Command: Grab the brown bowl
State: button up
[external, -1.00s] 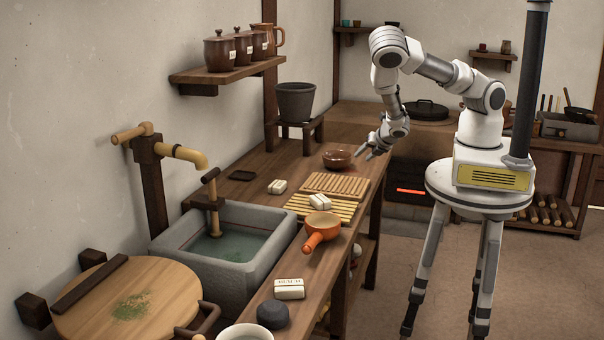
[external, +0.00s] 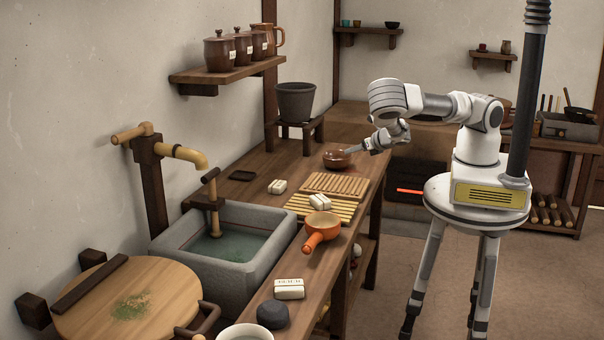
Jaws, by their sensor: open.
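The brown bowl (external: 335,160) sits upright on the wooden counter, behind the slatted racks. My gripper (external: 350,150) is open and reaches in from the right, with its fingers at the bowl's right rim. From this view I cannot tell whether a finger is inside the bowl or touching it.
Slatted racks (external: 335,184) with a white block (external: 320,201) lie in front of the bowl. An orange pan (external: 322,224) stands nearer. A dark grey pot (external: 296,101) on a small stand (external: 301,131) is behind left. A stone sink (external: 262,252) is at the left.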

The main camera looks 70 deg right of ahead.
aim_at(337, 161)
jog(key=x, duration=0.5)
jog(key=b+x, duration=0.1)
jog(key=x, duration=0.4)
jog(key=b+x, duration=0.1)
jog(key=x, duration=0.4)
jog(key=shift+w+d+r, duration=0.15)
jog(key=shift+w+d, duration=0.1)
grip_shut()
dwell(0.9)
